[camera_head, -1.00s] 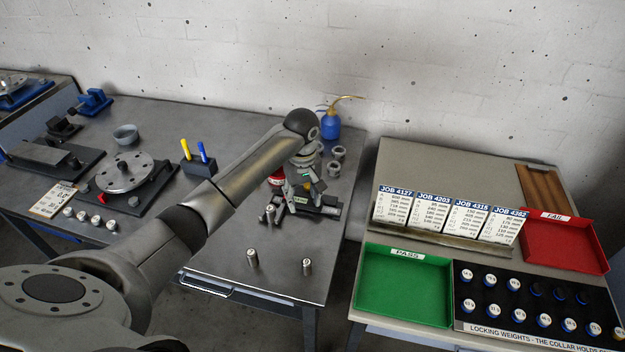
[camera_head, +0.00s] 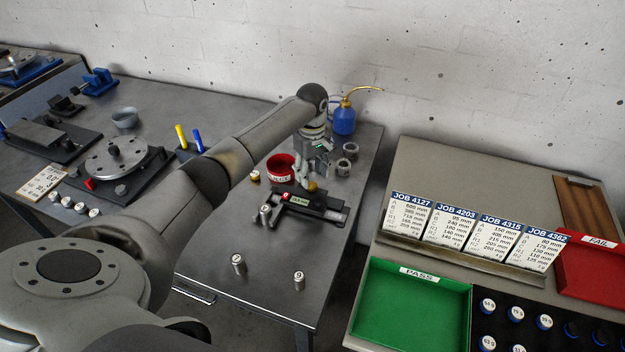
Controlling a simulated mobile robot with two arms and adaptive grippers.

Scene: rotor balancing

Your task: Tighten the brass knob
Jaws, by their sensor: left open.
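A small brass-coloured knob (camera_head: 312,186) shows at the black measuring fixture (camera_head: 326,206), which has a small green display and stands near the right end of the grey bench. My left arm reaches in from the left, and my left gripper (camera_head: 303,174) points down over the fixture, just beside the knob. Its fingers are open. I cannot tell whether a fingertip touches the knob. Another small brass-coloured piece (camera_head: 255,176) stands left of the red bowl (camera_head: 280,168). My right gripper is not in view.
Small metal weights (camera_head: 299,281) stand at the bench's front. A blue oil can (camera_head: 344,120) and grey rings (camera_head: 350,151) stand behind the fixture. A disc rotor (camera_head: 115,158) is at left. The right table holds job cards, a green PASS tray (camera_head: 412,311) and a red FAIL tray (camera_head: 590,262).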

